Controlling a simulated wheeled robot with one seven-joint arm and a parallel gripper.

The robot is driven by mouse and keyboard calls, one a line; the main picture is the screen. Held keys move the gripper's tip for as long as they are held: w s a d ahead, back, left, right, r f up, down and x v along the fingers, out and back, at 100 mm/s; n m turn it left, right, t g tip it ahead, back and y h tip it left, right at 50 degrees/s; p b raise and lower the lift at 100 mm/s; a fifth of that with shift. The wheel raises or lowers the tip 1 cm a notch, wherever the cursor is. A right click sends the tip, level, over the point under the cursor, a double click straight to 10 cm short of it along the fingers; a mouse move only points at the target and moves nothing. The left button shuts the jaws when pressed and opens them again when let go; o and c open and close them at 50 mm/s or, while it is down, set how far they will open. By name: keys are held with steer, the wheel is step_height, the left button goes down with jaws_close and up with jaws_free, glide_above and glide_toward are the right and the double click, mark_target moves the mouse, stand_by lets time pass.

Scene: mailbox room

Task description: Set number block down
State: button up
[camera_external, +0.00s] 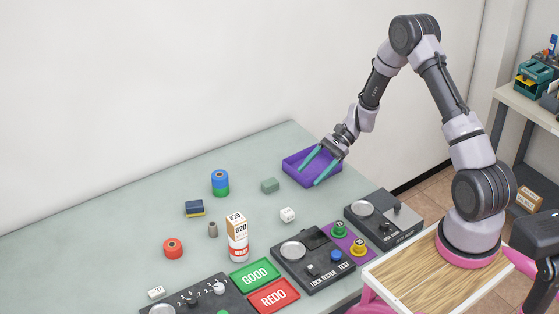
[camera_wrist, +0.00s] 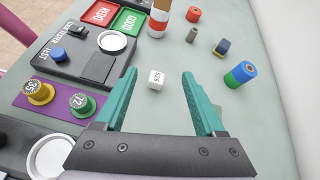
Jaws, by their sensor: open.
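A small white block (camera_external: 287,215) with dark marks sits on the pale green table, right of the white bottle-like item. In the wrist view the white block (camera_wrist: 156,80) shows dark characters and appears between my fingertips, but apart from them and farther off. My gripper (camera_external: 312,176) is open and empty, with its teal fingers pointing down in front of the purple tray (camera_external: 291,168) in the external view. Its height above the table is hard to tell. My gripper (camera_wrist: 159,74) also shows in the wrist view, fingers wide apart.
The lock tester (camera_external: 305,262) and GOOD (camera_external: 255,274) and REDO (camera_external: 273,295) pads lie in front.

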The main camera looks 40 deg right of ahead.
steer(key=s+d+r+n+t+h, duration=0.1)
steer(key=s+r+n+h, duration=0.25)
steer(key=r, duration=0.75)
steer(key=s+d+r+n+h, duration=0.25)
steer(key=s+r, duration=0.25)
steer(key=r, duration=0.6)
steer(key=s+d+r+n+t+h, duration=0.2)
steer(key=s+r+t, duration=0.1)
steer(key=s+r, duration=0.4)
steer(key=s+d+r+n+t+h, duration=0.2)
steer(key=s+d+r+n+t, duration=0.1)
steer(key=s+r, duration=0.4)
steer(key=s+t, duration=0.1)
steer(key=s, duration=0.2)
steer(key=shift+s+d, duration=0.15)
steer(key=shift+s, duration=0.05)
